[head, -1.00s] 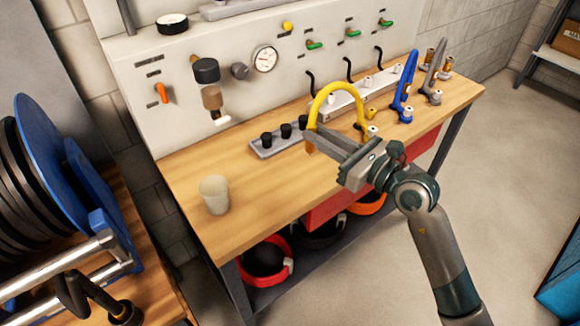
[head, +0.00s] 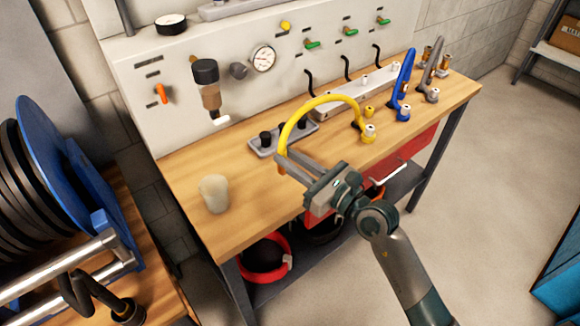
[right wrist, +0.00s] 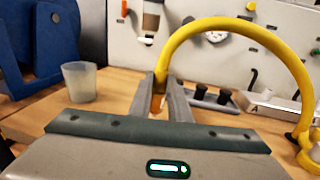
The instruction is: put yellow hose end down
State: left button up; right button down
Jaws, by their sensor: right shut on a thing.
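The yellow hose (head: 318,102) arches over the workbench in the head view. Its right end stands at a fitting (head: 368,133) on the bench top. My right gripper (head: 284,162) is shut on the hose's other end, above the front part of the bench. In the right wrist view the yellow hose (right wrist: 240,25) rises from between the fingers (right wrist: 163,95) and curves over to the right. An orange-brown tip shows between the fingers; whether it touches the wood is unclear. My left gripper is not in view.
A frosted cup (head: 214,193) stands left of the gripper. A grey tray with black pegs (head: 284,139) lies behind it. Blue (head: 405,85) and grey (head: 432,70) hoses stand at the right. Bare wood (head: 250,185) lies between cup and gripper.

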notch_tip(320, 180, down, 2)
jog(key=shift+f, duration=0.35)
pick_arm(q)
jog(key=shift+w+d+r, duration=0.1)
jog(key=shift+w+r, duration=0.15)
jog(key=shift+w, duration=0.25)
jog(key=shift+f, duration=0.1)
pick_arm(e)
jog(key=shift+f, duration=0.15)
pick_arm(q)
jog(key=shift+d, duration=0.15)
pick_arm(e)
jog(key=c, duration=1.7)
grip_release()
jog(key=shift+o, duration=0.2)
